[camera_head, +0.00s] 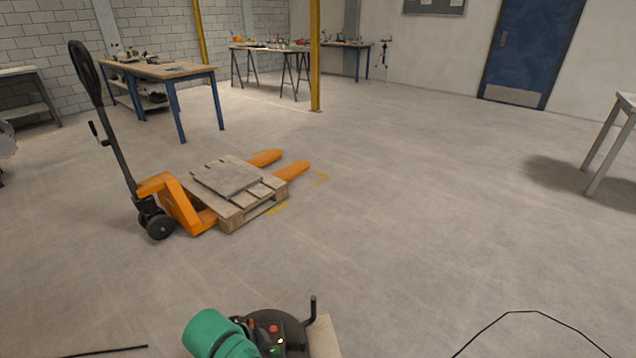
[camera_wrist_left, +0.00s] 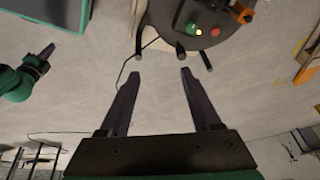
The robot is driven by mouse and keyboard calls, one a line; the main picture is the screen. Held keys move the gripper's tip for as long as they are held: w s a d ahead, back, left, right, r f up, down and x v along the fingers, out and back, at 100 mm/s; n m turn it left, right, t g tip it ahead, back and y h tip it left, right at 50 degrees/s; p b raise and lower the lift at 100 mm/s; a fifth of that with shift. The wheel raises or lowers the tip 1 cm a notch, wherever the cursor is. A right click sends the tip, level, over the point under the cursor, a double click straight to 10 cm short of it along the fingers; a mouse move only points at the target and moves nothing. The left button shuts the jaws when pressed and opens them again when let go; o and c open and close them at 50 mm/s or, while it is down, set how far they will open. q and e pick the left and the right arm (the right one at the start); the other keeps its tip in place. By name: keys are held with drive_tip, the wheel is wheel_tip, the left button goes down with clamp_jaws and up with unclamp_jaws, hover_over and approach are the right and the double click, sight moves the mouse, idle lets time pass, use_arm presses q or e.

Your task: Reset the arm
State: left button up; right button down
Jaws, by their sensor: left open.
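My left gripper (camera_wrist_left: 161,72) is open in the left wrist view. Its two dark fingers stand well apart, with only bare grey floor between them and nothing held. In the same view, my other arm, green, comes in at the left edge, and its dark gripper (camera_wrist_left: 46,51) shows small and side-on, so I cannot tell whether it is open or shut. In the head view, a green link of my own arm shows at the bottom, left of the middle. No gripper fingers show there. No sandbed can be made out in either view.
An orange pallet jack (camera_head: 178,207) stands on the left with a wooden pallet (camera_head: 232,217) on its forks. A workbench (camera_head: 163,72) and a yellow post (camera_head: 315,60) stand behind. A grey table (camera_head: 608,155) is at the right edge. The middle floor is clear.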

use_arm(q)
drive_tip(key=s+a+n+y, duration=0.3)
drive_tip(key=s+a+n, duration=0.55)
drive_tip(key=a, duration=0.45)
wheel_tip(320, 180, down, 17)
drive_tip(key=s+p, duration=0.1)
drive_tip(key=p, duration=0.4)
drive_tip(key=s+a+f+g+p, duration=0.1)
drive_tip(key=s+f+p, duration=0.1)
drive_tip(key=s+f, duration=0.3)
drive_tip(key=s+a+f+g+p, duration=0.1)
drive_tip(key=s+f, duration=0.4)
drive_tip(key=s, duration=0.7)
drive_tip(key=shift+s+a+f+p, duration=0.15)
drive_tip(key=shift+a+f+p, duration=0.2)
drive_tip(key=shift+p, duration=0.4)
